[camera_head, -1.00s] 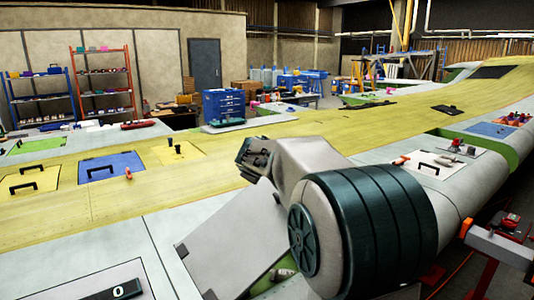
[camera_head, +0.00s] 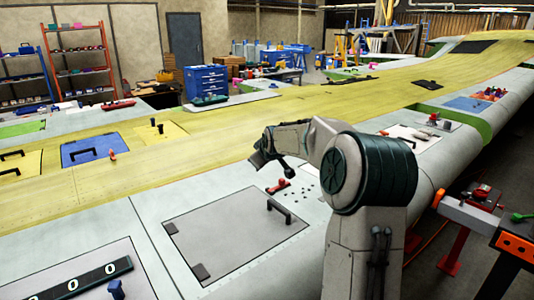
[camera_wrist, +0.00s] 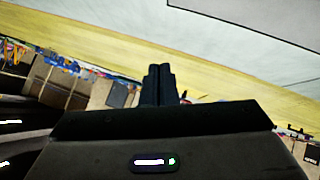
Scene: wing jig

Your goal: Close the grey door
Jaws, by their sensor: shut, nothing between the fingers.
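The grey door (camera_head: 225,240) lies flat in the wing's pale skin, flush as far as I can see, with a dark seam around it. Two dark hinges show on its left and lower-left edge, and a black handle (camera_head: 280,211) stands near its right edge. A red latch (camera_head: 278,186) sits on the skin just beyond the door. My gripper (camera_head: 262,156) is above the wing, past the door's far edge and apart from it; its fingertips are hard to make out there. In the wrist view my gripper's dark fingers (camera_wrist: 157,84) are together and empty.
A blue panel (camera_head: 90,150) and a yellow panel (camera_head: 160,134) lie on the yellow wing strip at left. A counter panel (camera_head: 80,280) is at the lower left. A red and orange stand (camera_head: 470,215) is at right. Blue drawers (camera_head: 206,84) stand behind the wing.

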